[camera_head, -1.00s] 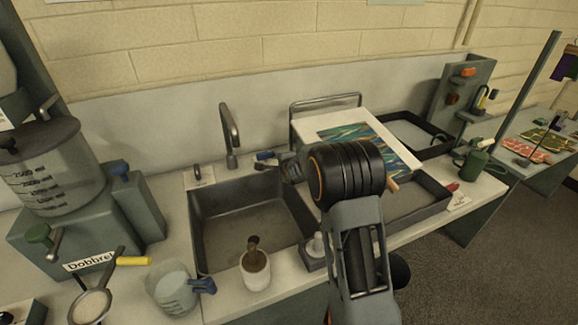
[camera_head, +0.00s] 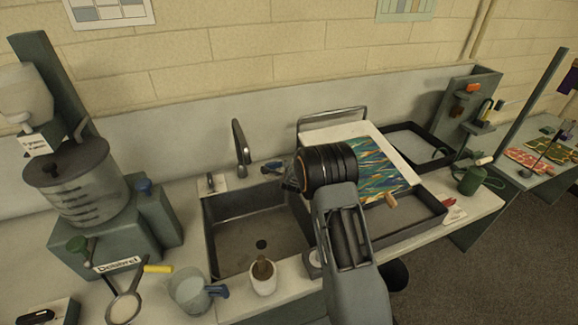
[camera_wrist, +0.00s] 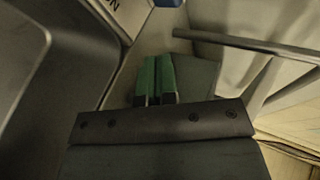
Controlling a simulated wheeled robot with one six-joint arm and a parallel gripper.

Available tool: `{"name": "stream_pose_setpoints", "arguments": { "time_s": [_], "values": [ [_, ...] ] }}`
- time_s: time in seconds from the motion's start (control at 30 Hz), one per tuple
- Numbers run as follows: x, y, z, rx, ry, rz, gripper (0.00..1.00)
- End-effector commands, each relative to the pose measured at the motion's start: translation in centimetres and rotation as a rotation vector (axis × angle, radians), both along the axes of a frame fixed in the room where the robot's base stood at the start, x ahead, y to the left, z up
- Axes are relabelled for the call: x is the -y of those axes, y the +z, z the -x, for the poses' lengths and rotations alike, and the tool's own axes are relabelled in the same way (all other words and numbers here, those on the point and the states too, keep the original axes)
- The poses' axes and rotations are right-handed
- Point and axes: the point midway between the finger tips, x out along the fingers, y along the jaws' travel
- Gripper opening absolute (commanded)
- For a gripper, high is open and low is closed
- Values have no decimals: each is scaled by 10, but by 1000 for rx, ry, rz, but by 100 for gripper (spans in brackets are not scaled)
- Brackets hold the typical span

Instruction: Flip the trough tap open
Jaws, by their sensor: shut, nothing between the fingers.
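A grey gooseneck spout (camera_head: 240,145) stands behind the sink basin (camera_head: 212,240). To its left a small dark lever (camera_head: 210,181) stands up from a pale labelled plate. A small blue-ended fitting (camera_head: 271,167) lies at the sink's back right; I cannot tell which of these is the trough tap. My gripper (camera_head: 287,180) is over the sink's right rim, close to the blue-ended fitting; touching or apart cannot be told. In the wrist view, my green fingers (camera_wrist: 156,78) are together and empty, pointing toward a blue part (camera_wrist: 167,3) cut off at the top edge.
A metal rail (camera_wrist: 250,45) crosses the wrist view's right side. A white board with a marbled sheet (camera_head: 370,165) lies right of my gripper, beside dark trays (camera_head: 420,215). A mortar (camera_head: 263,280) and jug (camera_head: 192,293) stand in front. A dispenser (camera_head: 85,190) stands left.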

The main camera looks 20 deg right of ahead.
Motion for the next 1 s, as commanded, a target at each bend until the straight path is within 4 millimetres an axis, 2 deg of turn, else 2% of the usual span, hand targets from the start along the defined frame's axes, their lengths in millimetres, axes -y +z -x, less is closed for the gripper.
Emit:
{"name": "stream_pose_setpoints", "arguments": {
  "time_s": [0.3, 1.0],
  "values": [
    [-1, 0, 2, -1, -58, 0, 0],
    [-5, 2, 6, 0, -64, -1, 0]
  ]
}}
